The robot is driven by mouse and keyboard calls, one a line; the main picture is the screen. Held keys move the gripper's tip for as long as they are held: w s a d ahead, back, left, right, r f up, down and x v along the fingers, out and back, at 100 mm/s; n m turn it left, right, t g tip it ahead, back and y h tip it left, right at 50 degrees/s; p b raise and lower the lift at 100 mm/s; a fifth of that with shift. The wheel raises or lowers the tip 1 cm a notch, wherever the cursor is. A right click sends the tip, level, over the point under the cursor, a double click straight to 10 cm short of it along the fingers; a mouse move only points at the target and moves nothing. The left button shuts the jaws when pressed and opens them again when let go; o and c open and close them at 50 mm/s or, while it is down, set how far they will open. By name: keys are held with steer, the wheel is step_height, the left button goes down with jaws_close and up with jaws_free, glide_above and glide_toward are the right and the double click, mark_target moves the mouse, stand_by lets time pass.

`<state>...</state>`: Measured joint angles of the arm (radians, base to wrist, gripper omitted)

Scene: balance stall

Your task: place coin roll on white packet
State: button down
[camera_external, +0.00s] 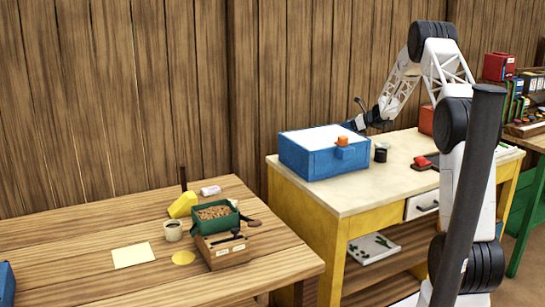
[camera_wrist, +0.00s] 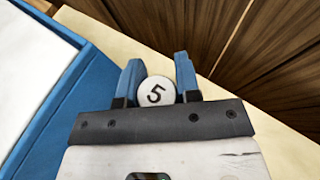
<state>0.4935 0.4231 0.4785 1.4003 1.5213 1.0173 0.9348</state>
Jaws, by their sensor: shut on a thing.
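My gripper (camera_wrist: 157,85) has its two blue fingers shut on the coin roll (camera_wrist: 156,92), whose round white end with a black 5 faces the wrist camera. In the external view my gripper (camera_external: 352,124) is at the back right of the blue box, close to its rim; the coin roll cannot be made out there. I cannot tell for sure which thing is the white packet. A small pale item (camera_external: 210,190) lies at the back of the left wooden table, too small to identify.
A black cup (camera_external: 380,154) is nearby. The left table holds a green tray (camera_external: 217,227), a cup (camera_external: 173,231) and a cream sheet (camera_external: 133,255).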

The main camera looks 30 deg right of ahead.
steer(key=shift+f, duration=0.15)
steer(key=c, duration=0.8)
jaws_free()
steer(key=shift+s+d+r, duration=0.1)
steer(key=shift+r, duration=0.1)
steer(key=v, duration=1.1)
steer(key=shift+s+d+r, duration=0.1)
steer(key=shift+s+d, duration=0.05)
steer(key=shift+s, duration=0.15)
